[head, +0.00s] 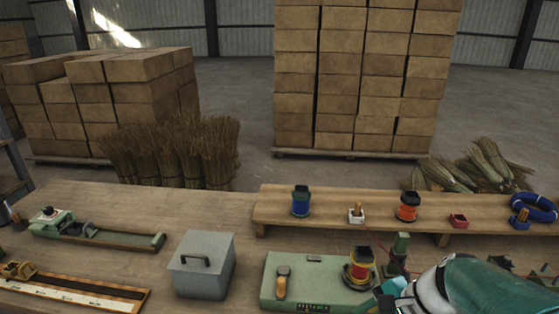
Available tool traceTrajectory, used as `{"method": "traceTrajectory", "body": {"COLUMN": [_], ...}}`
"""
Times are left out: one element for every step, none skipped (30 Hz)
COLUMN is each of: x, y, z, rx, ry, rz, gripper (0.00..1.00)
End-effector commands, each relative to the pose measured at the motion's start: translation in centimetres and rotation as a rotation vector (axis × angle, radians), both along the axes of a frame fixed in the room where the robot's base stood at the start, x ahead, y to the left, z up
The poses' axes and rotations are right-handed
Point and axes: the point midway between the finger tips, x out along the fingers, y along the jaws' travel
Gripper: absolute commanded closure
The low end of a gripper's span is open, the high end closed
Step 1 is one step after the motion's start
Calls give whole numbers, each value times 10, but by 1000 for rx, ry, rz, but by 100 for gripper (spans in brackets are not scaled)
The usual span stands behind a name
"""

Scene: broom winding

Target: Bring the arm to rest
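My arm reaches in at the lower right of the head view. My gripper (388,294) is at its end, low in the picture, close to the right end of a green winding machine (310,272). A spool with red and yellow bands (361,264) stands on that machine, just behind my gripper in the picture. My gripper is small and partly cut off by the bottom edge. I cannot tell whether its fingers are open or shut, or whether it touches the machine.
A grey lidded box (202,265) and a green clamp tool (95,236) stand left. Bare wood (150,205) lies along the back left.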

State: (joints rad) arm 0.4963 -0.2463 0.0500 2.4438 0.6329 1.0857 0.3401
Motion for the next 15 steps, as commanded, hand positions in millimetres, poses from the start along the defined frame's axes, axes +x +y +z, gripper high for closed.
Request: {"method": "traceTrajectory", "body": {"x": [-6, -9, -13, -15, -18, -21, -24, -26, -28, -30, -31, -32, -33, -34, -35], "y": [8, 11, 14, 16, 18, 20, 21, 22, 24, 25, 25, 26, 26, 27, 27], "z": [9, 14, 20, 25, 30, 37, 43, 49, 57, 63, 69, 75, 80, 83, 87], "rx": [-88, -142, -213, -266, -318, -388, -440, -491, -555, -600, -643, -692, -725, -751, -781], "ry": [-54, -87, -128, -161, -194, -240, -275, -309, -355, -386, -417, -452, -475, -493, -514], "rz": [111, 175, 261, 325, 387, 470, 531, 591, 664, 715, 761, 815, 849, 877, 907], "gripper": [46, 46, 46, 46, 46, 46, 46, 46, 46, 46, 46, 46, 46, 46, 46]}}
